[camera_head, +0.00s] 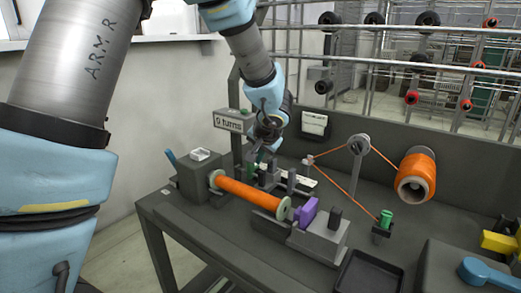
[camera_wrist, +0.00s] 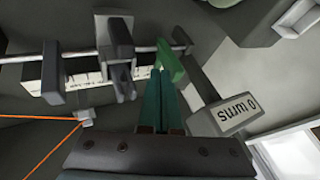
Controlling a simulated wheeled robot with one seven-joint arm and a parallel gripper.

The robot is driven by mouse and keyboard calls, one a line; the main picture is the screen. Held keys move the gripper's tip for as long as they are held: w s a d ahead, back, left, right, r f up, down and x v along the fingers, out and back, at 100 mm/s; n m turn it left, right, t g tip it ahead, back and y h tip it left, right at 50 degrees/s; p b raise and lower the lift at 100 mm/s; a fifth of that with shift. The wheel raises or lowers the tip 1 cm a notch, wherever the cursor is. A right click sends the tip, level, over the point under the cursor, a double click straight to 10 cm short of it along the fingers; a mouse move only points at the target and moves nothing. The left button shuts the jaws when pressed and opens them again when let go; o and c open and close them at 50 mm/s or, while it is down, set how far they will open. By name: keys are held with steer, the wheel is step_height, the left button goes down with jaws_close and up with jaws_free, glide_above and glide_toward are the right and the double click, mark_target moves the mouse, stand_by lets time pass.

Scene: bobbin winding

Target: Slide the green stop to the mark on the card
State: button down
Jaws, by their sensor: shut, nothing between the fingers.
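The green stop (camera_wrist: 170,63) sits on a thin metal rod (camera_wrist: 75,53) near its right end in the wrist view. My gripper (camera_wrist: 161,72) is shut with nothing between its dark green fingers. Its tips are right beside the stop's left side; I cannot tell if they touch. A pale card strip (camera_wrist: 82,80) with dark marks lies along the rod. The grey carriage block (camera_wrist: 119,50) stands left of the stop and hides part of the strip. In the head view my gripper (camera_head: 257,163) is low behind the orange bobbin, and the stop is hard to make out there.
An orange-wound bobbin (camera_head: 250,194) lies in front of the rod. A sign reading "0 turns" (camera_head: 228,122) stands close to my gripper. Orange thread runs over a guide wheel (camera_head: 358,145) from a large spool (camera_head: 415,175). A black tray (camera_head: 371,273) lies at the front.

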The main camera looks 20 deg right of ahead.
steer(key=shift+w+f, duration=0.4)
steer(key=shift+f, duration=0.1)
steer(key=shift+w+a+b, duration=0.35)
steer(key=shift+w+b, duration=0.25)
steer(key=shift+b, duration=0.4)
